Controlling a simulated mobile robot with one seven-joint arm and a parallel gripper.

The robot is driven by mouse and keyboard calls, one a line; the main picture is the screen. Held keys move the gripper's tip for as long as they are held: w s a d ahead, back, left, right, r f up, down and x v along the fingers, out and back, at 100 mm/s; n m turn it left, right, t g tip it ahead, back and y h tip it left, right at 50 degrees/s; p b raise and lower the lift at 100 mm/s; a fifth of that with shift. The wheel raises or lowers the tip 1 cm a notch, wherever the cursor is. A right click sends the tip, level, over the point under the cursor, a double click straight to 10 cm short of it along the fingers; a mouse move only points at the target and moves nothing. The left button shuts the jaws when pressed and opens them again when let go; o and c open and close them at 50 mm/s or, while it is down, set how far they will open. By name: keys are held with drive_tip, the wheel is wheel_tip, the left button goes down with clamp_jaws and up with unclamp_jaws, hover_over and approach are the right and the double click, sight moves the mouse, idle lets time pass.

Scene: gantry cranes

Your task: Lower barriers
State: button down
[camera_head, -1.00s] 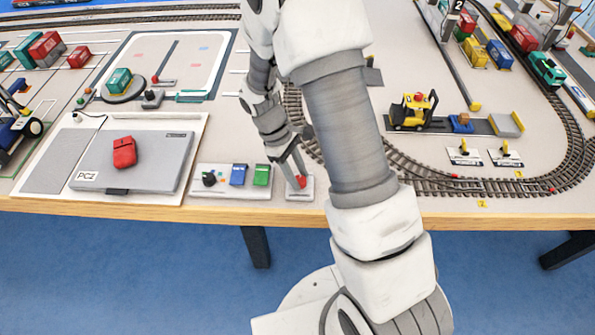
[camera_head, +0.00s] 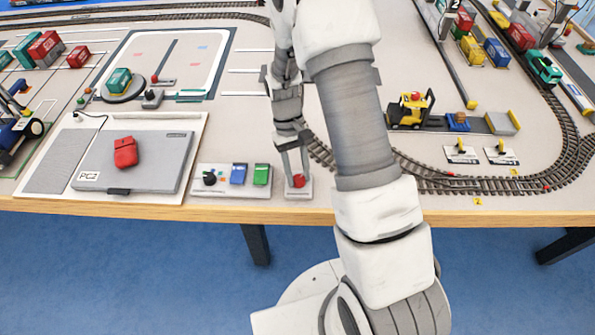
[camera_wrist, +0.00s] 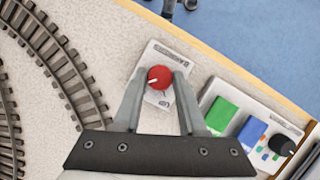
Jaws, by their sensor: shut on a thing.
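A red knob (camera_head: 298,181) sits on a small light plate (camera_head: 305,192) near the table's front edge. My gripper (camera_head: 294,172) points down at it and is shut on it. In the wrist view the red knob (camera_wrist: 159,78) lies between the two fingertips of my gripper (camera_wrist: 158,80), and a white mark shows on its left side. The lettering on its plate (camera_wrist: 157,100) is partly covered by the fingers and too small to read fully. I cannot make out the barriers for certain in these views.
Left of the knob stands a control box (camera_head: 222,181) with a black knob, a blue switch (camera_head: 238,174) and a green switch (camera_head: 262,174). Rails (camera_head: 440,182) and a yellow forklift (camera_head: 410,110) are right of my arm.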

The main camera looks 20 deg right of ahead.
idle(0.5)
drive_tip(key=shift+c, duration=2.3)
unclamp_jaws()
drive_tip(key=p+v, duration=0.2)
drive_tip(key=v, duration=1.5)
drive_tip(key=shift+r, duration=0.15)
drive_tip(key=shift+w, duration=0.1)
drive_tip(key=s+r+t+p, duration=0.1)
drive_tip(key=s+r+t, duration=0.1)
drive_tip(key=s+r, duration=0.35)
drive_tip(key=s+r+t+p, duration=0.1)
drive_tip(key=s+r+t, duration=0.2)
drive_tip(key=r, duration=0.6)
drive_tip(key=s+r+t, duration=0.2)
drive_tip(key=s, duration=0.4)
drive_tip(key=s+r+m+t, duration=0.1)
drive_tip(key=s+r+t, duration=0.1)
drive_tip(key=s, duration=0.5)
drive_tip(key=shift+d+r+t+p, duration=0.3)
drive_tip(key=shift+r+t+p, duration=0.1)
drive_tip(key=shift+t+p, duration=0.1)
